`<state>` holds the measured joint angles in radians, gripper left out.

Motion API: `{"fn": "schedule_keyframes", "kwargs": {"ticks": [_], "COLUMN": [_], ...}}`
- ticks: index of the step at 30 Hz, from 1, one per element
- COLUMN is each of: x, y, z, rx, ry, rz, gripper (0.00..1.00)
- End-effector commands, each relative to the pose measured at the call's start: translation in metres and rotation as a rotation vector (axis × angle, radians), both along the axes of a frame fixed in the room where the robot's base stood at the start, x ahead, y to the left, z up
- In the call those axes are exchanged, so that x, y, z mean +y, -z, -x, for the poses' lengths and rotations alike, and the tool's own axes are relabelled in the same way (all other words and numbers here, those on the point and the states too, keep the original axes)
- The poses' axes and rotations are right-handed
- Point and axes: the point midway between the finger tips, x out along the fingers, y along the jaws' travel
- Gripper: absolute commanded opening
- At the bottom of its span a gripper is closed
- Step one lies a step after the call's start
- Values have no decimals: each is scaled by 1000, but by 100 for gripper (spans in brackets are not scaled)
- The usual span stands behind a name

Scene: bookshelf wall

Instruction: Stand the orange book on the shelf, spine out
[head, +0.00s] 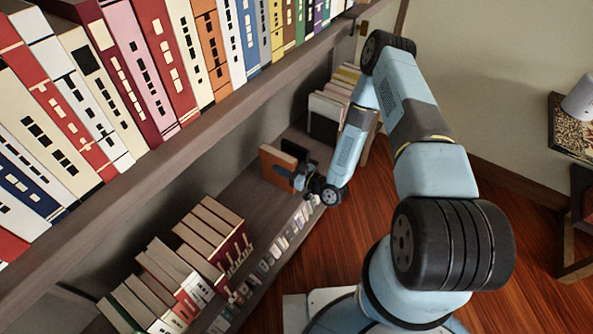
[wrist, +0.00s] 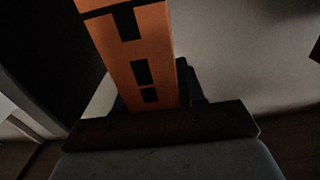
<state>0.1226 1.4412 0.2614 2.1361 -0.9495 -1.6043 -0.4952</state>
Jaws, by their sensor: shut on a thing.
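The orange book (head: 276,165) is upright on the lower shelf (head: 258,205), in the gap between two groups of books. My gripper (head: 303,178) reaches in from the open side and is shut on the orange book. In the wrist view the orange book (wrist: 141,55) rises from between the fingers (wrist: 155,103), its orange spine with black marks facing the camera. The spine faces out toward my wrist. Its lower part is hidden by the gripper. I cannot tell whether its bottom edge touches the shelf board.
Pale books (head: 326,112) stand farther along the shelf, and a row of books (head: 205,240) stands nearer. The upper shelf (head: 200,135) is full of books overhead. Bare board lies between the nearer row and the orange book.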

Motion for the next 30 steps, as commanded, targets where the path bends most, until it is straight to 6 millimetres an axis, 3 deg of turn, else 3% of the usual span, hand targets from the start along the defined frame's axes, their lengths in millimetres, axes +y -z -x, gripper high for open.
{"fn": "schedule_keyframes", "kwargs": {"ticks": [6, 16, 17, 24, 30], "x": [0, -1, -1, -1, -2], "y": [25, 29, 30, 30, 30], "z": [0, 0, 0, 0, 0], "rx": [-1, -2, -1, -1, -1], "ry": [0, 1, 1, 1, 1], "rz": [-1, -1, 1, 1, 1], "gripper": [0, 0, 40, 62, 64]}}
